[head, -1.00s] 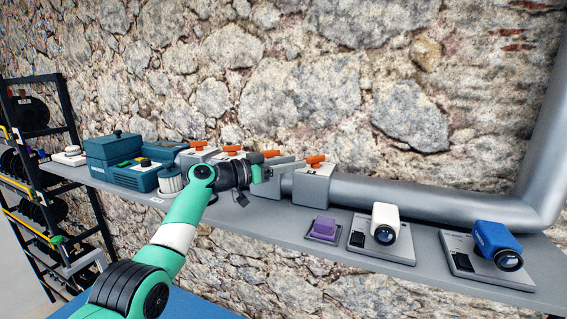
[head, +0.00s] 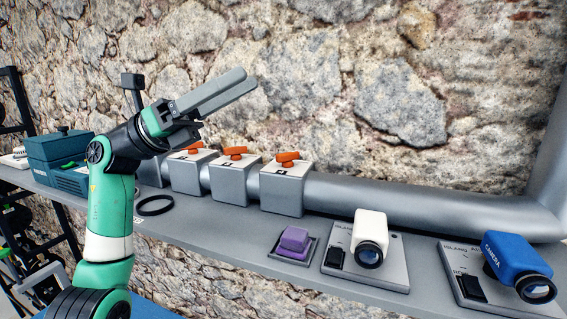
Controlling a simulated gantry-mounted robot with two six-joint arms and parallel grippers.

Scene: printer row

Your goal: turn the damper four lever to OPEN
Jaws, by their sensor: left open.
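A row of grey damper boxes with orange levers sits along the pipe. The rightmost box (head: 282,190) has an orange lever (head: 287,157) on its top face; its markings are too small to read. The middle lever (head: 235,152) and another lever (head: 187,147) show to its left. A further box (head: 152,172) is mostly hidden behind my left arm. My left gripper (head: 249,82) is open and empty, raised above the boxes, its fingers pointing up and right, apart from every lever. My right gripper is not in view.
A grey pipe (head: 400,200) runs right from the boxes along the stone wall. A purple block (head: 294,240), a white camera (head: 371,236) and a blue camera (head: 517,264) stand along the shelf front. A black ring (head: 155,212) lies near my arm. A teal machine (head: 58,152) stands left.

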